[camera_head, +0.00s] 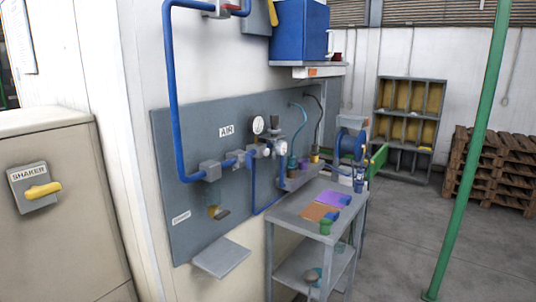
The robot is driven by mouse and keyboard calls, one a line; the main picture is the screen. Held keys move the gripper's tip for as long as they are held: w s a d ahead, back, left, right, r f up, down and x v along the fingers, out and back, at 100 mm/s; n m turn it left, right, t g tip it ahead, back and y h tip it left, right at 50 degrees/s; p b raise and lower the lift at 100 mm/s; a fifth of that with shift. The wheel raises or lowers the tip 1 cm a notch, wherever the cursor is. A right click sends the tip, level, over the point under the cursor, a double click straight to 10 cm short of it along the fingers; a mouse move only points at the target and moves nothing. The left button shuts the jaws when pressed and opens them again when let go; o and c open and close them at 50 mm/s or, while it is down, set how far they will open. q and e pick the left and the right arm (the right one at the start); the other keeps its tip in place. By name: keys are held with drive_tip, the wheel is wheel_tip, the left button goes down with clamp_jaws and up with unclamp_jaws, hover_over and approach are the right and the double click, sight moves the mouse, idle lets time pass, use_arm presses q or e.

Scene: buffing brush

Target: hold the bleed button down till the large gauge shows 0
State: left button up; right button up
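A grey wall panel (195,150) labelled AIR carries blue pipes and fittings. The large round white gauge (258,124) stands above the pipe line on the panel; its reading is too small to tell. A smaller gauge (281,149) sits to its right and lower. Below the left fitting hangs a yellow-brown part with a dark handle (223,213). A small label (181,217) at the panel's lower left is unreadable. I cannot tell which part is the bleed button. Neither of my grippers shows.
A grey two-level cart (285,211) with coloured sheets stands right of the panel. A small grey shelf (222,258) juts out below the panel. A beige cabinet (60,220) with a yellow SHAKER handle is at left. A green pole (470,155) stands on open floor at right.

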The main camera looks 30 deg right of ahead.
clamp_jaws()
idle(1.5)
